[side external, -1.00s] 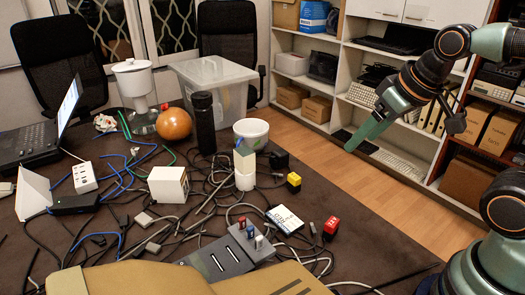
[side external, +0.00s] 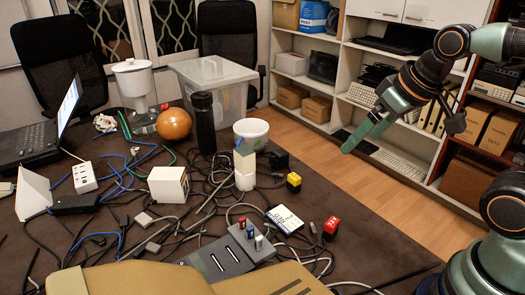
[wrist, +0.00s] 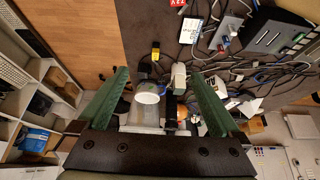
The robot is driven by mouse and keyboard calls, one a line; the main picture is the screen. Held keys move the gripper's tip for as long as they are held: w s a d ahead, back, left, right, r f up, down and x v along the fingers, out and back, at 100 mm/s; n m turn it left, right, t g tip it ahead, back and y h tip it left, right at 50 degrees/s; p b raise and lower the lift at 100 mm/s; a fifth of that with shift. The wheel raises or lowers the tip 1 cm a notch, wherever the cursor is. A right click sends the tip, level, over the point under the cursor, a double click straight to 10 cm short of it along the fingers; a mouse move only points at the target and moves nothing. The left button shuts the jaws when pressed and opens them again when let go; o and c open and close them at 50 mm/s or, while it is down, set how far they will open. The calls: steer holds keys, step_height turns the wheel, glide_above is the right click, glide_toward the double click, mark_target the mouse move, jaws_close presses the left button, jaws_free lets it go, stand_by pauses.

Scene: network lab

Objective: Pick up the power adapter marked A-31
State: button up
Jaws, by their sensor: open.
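My gripper (side external: 356,143) is open and empty, high in the air to the right of the cable-strewn table. In the wrist view its two green fingers (wrist: 160,72) stand well apart with nothing between their tips. A red block-shaped adapter (side external: 331,228) with white marking stands near the table's right side; it is partly cut off at the top of the wrist view (wrist: 178,3). A yellow block-shaped adapter (side external: 293,182) stands behind it, also in the wrist view (wrist: 155,52). A black block (side external: 279,160) sits farther back. I cannot read A-31 on any of them.
Loose cables cover much of the table (side external: 392,262). A white-labelled box (side external: 285,219), a grey device (side external: 222,260), a white-green upright piece (side external: 244,165), a white tub (side external: 251,134) and a black bottle (side external: 203,122) stand near the adapters. Shelves (side external: 330,60) stand behind.

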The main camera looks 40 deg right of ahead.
steer(key=shift+w, duration=0.1)
steer(key=m+t+h, duration=0.1)
steer(key=m+t, duration=0.3)
steer(key=t, duration=0.2)
glide_above(283, 158)
steer(key=s+a, duration=0.1)
steer(key=s, duration=0.9)
step_height(283, 158, down, 18)
steer(key=shift+w+f, duration=0.1)
steer(key=shift+f, duration=0.05)
steer(key=x, duration=0.6)
steer(key=shift+w+f, duration=0.15)
steer(key=shift+w, duration=0.1)
steer(key=shift+r+x, duration=0.2)
steer(key=shift+x, duration=2.6)
steer(key=shift+w, duration=0.15)
steer(key=c, duration=1.4)
